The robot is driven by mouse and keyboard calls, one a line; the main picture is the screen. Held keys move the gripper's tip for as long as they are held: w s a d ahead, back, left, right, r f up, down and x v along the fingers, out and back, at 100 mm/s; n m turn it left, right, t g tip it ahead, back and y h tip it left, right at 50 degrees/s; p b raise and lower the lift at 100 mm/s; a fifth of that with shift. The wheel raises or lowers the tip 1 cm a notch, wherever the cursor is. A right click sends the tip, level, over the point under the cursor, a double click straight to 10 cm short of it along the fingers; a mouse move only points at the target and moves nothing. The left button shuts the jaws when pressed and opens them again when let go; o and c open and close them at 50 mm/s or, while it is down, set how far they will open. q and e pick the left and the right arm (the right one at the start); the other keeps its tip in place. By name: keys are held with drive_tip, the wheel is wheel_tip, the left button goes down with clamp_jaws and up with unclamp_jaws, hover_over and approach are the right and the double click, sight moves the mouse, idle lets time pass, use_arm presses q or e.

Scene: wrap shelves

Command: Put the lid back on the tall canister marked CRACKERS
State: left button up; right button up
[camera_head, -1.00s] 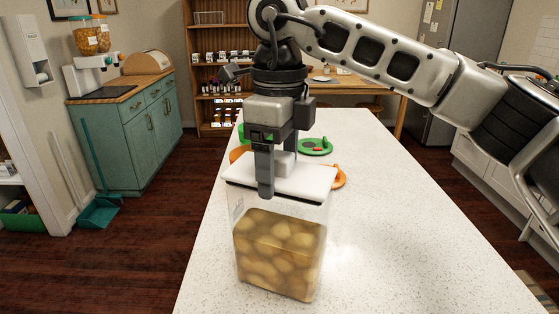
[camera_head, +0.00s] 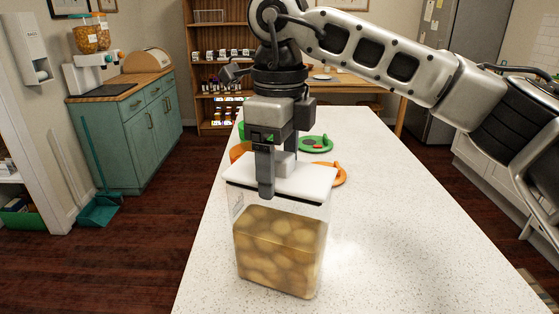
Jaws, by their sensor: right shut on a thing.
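A tall clear canister (camera_head: 277,250) stands upright on the white counter, filled partway with pale brown round pieces. No CRACKERS marking can be read; some faint print shows on its left side. A white lid (camera_head: 310,182) with a dark rim lies over the canister's mouth. Whether it is fully seated cannot be told. My right gripper (camera_head: 277,178) points down from above and is shut on the lid's raised handle (camera_head: 286,163). One finger hides part of the handle and lid. My left gripper is not in view.
The counter (camera_head: 400,230) is clear to the right of the canister. Behind it lie a green plate (camera_head: 316,144) and an orange plate (camera_head: 331,176) with small items. A teal cabinet (camera_head: 138,140) stands at left, and wooden shelves (camera_head: 200,60) at the back.

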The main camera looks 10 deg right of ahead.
drive_tip(key=shift+f, duration=0.25)
idle(0.3)
drive_tip(key=o, duration=1.1)
drive_tip(key=shift+r, duration=0.15)
drive_tip(key=shift+r+p, duration=2.55)
drive_tip(key=shift+r, duration=0.85)
